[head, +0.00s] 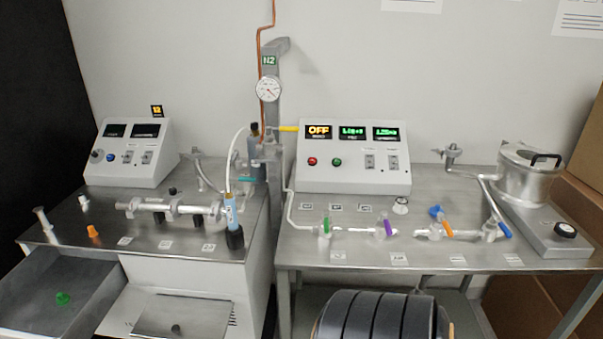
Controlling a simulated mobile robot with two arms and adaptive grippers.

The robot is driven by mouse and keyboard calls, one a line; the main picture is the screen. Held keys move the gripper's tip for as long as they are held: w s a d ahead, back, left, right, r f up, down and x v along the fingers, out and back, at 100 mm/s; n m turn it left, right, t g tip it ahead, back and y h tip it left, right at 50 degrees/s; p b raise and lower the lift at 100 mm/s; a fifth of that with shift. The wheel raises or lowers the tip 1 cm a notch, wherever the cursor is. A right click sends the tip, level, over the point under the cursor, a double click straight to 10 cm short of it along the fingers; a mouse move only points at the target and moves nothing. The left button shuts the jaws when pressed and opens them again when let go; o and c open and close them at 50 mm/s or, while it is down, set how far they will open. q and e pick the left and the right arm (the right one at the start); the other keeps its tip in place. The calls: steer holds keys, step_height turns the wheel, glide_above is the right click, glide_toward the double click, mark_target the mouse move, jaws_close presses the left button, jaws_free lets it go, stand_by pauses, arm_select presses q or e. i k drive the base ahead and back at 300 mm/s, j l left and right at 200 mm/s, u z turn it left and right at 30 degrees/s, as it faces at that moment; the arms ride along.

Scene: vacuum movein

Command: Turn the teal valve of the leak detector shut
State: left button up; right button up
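The teal valve handle (246,180) shows in the head view, small, at the back right of the left metal bench. It lies roughly level in the picture, below a cluster of dark and clear fittings (256,155) by the N2 post. Whether the valve is open or shut cannot be told at this size. A sloped grey console (136,152) with two dark displays and knobs stands at the back left of the same bench. Neither of my grippers is in view, and nothing touches the teal handle.
A light-blue tube (231,214) stands in front of the teal handle. A horizontal metal pipe assembly (168,208) lies left of it. A yellow handle (288,128) is above right. The right bench (340,252) holds green, purple, orange and blue valves. An open drawer (90,289) sticks out front left.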

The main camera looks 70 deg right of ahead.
mark_target(230, 178)
steer(key=z, duration=1.8)
